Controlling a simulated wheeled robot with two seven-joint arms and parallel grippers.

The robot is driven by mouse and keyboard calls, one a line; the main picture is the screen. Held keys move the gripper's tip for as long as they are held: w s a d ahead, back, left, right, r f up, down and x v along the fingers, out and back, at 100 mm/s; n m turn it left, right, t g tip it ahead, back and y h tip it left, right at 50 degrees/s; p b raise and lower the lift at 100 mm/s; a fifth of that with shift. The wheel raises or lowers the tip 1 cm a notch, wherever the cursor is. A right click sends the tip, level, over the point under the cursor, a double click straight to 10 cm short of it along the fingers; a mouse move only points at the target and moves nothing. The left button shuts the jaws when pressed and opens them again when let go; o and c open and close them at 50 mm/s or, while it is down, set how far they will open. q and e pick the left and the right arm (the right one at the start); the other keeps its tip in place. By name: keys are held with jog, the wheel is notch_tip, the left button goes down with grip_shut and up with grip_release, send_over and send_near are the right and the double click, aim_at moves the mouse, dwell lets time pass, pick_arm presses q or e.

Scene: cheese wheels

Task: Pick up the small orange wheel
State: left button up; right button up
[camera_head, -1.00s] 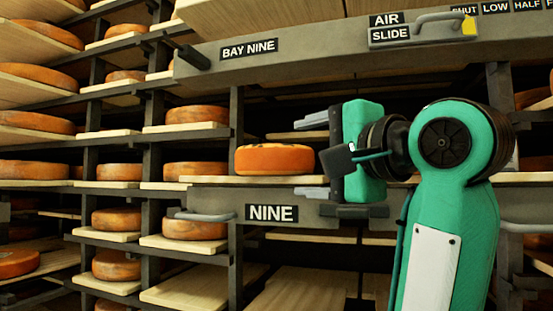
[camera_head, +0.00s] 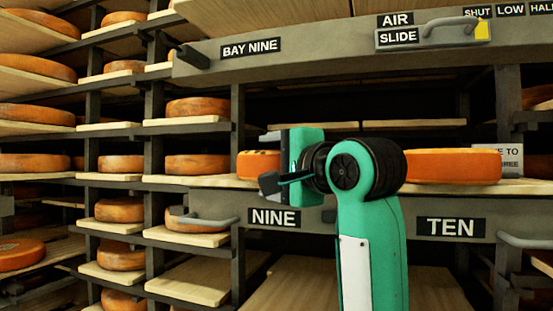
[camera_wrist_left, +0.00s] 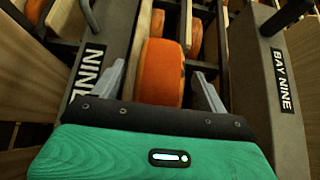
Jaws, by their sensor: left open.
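The small orange wheel (camera_head: 258,164) sits on the board above the NINE label, its right part hidden by my left gripper in the head view. My left gripper (camera_head: 270,159) is open at the wheel's right side. In the left wrist view the wheel (camera_wrist_left: 162,72) lies between the two open fingers of the gripper (camera_wrist_left: 158,74). Some space shows beside the wheel; I cannot tell whether a finger touches it. My right gripper is not in view.
A larger orange wheel (camera_head: 452,166) stands on the board above TEN, right of my arm. The BAY NINE beam (camera_head: 330,43) runs overhead. A grey handle (camera_head: 197,222) projects below the wheel's board. Racks of wheels fill the left.

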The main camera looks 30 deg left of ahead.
pick_arm(q)
jog(key=shift+d, duration=0.2)
jog(key=c, duration=1.6)
jog(key=shift+r, duration=0.1)
grip_shut()
jog(key=shift+a, duration=0.1)
